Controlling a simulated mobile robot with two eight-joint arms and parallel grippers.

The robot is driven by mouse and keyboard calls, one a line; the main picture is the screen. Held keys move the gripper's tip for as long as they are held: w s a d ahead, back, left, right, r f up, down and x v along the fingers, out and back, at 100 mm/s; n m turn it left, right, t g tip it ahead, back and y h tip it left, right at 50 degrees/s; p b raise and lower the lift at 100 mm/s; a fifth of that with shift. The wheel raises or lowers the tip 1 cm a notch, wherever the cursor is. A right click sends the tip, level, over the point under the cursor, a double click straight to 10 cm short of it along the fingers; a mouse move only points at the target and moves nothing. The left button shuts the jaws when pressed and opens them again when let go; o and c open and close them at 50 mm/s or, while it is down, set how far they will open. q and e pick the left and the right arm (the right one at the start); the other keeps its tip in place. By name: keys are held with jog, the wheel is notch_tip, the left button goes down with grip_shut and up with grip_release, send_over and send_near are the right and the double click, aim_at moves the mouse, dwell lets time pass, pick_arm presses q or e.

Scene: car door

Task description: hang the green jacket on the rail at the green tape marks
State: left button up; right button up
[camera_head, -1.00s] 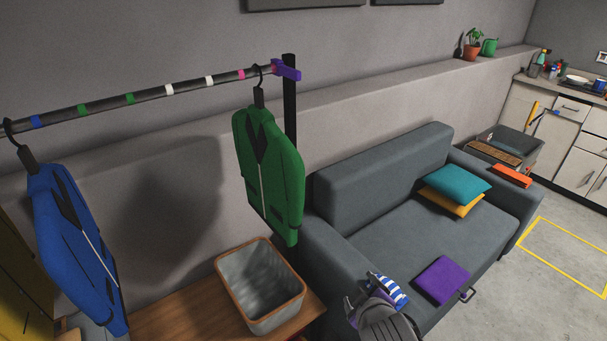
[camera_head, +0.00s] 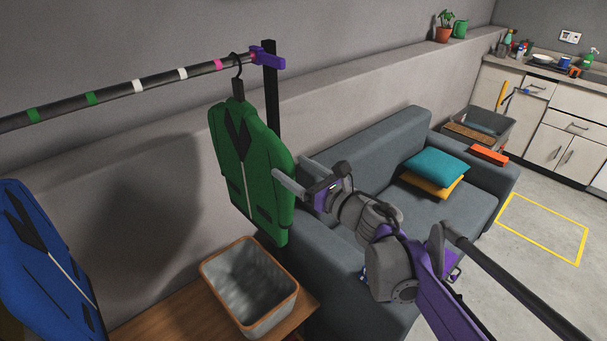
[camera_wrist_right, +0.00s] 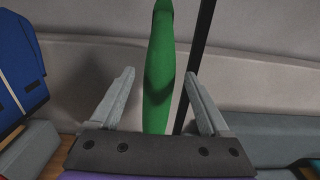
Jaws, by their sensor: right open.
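The green jacket (camera_head: 248,175) hangs by a black hanger (camera_head: 237,85) near the right end of the rail (camera_head: 160,80), between the pink tape and the purple end bracket. Two green tape marks (camera_head: 91,98) (camera_head: 33,115) are further left on the rail. My right gripper (camera_head: 292,182) is open beside the jacket's right edge. My left gripper is not in view.
A blue jacket (camera_head: 45,260) hangs at the left. A grey bin (camera_head: 250,290) with a wooden rim stands on a wooden surface below the green jacket. The black rail post (camera_head: 271,110) is just behind the jacket. A grey sofa (camera_head: 365,150) stands to the right.

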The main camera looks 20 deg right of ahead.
aim_at(274, 154)
jog(key=x, duration=0.7)
jog(key=shift+w+a, duration=0.1)
jog(key=shift+w, duration=0.2)
jog(key=shift+c, duration=0.2)
grip_shut()
jog(key=shift+r+p, duration=0.3)
jog(key=shift+p, duration=0.25)
jog(key=shift+f, duration=0.15)
